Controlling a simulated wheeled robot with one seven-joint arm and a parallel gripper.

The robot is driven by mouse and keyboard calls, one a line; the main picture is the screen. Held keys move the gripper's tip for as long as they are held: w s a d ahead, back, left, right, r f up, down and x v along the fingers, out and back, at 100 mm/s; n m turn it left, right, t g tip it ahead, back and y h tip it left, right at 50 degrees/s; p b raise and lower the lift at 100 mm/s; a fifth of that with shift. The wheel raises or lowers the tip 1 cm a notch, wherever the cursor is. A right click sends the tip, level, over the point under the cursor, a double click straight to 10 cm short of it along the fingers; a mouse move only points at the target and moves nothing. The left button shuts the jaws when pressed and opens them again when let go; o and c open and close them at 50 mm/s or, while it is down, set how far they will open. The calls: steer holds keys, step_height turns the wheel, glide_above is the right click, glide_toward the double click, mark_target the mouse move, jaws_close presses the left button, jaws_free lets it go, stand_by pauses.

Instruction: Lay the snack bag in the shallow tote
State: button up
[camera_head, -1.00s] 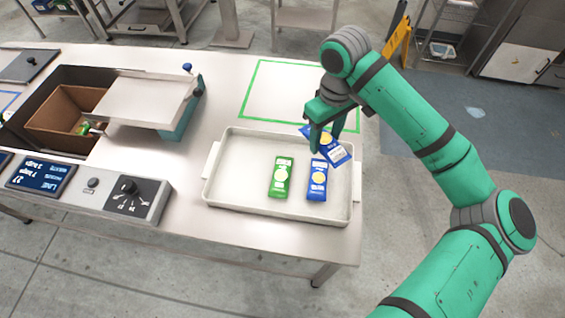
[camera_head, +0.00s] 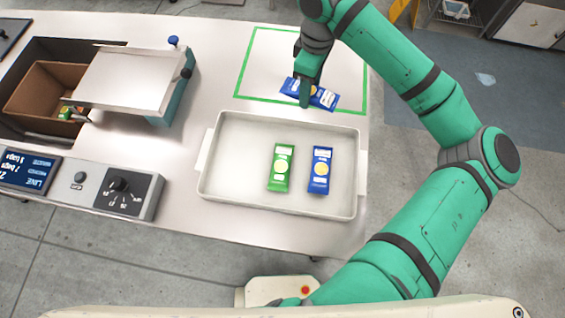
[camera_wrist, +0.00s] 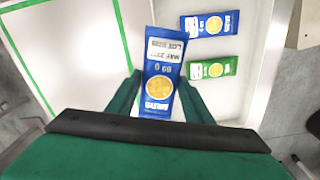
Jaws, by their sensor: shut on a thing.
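My gripper (camera_head: 307,96) is shut on a blue snack bag (camera_head: 326,98). In the wrist view the held bag (camera_wrist: 162,70) sits between the two fingers, with its yellow disc and printed label facing the camera. In the head view the gripper and bag are over the green-outlined area, behind the shallow tote (camera_head: 228,186). The tote is a pale tray with a low rim. A green bag (camera_head: 281,168) and another blue bag (camera_head: 320,170) lie side by side inside it, towards its right half. The tote's left part is bare.
A green outline (camera_head: 247,60) marks the table behind the tote. A weigher platform (camera_head: 130,78), a brown box (camera_head: 38,92) in a recess and a control panel with a dial (camera_head: 118,186) stand to the left.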

mark_target(293, 90)
steer(key=a+n, duration=0.1)
steer(key=n, duration=0.2)
steer(key=a+f+n, duration=0.1)
steer(key=n, duration=0.2)
steer(key=a+n, duration=0.2)
steer(key=shift+w+a+f+n, duration=0.1)
steer(key=shift+f+n, duration=0.05)
steer(key=shift+n, duration=0.25)
steer(key=s+a+f+n, duration=0.3)
steer(key=a+n, duration=0.1)
steer(key=s+a+f+n, duration=0.3)
steer(key=a+f+n, duration=0.1)
steer(key=a, duration=0.1)
steer(key=s+a+f+n, duration=0.3)
steer(key=a+n, duration=0.1)
steer(key=shift+s+a+f, duration=0.15)
steer(key=shift+s+a, duration=0.15)
steer(key=shift+s, duration=0.05)
steer(key=shift+s+a+f, duration=0.35)
steer(key=shift+s+f, duration=0.05)
steer(key=shift+f, duration=0.2)
steer(key=shift+s+a+f, duration=0.1)
steer(key=shift+f, duration=1.65)
steer(key=shift+f, duration=0.15)
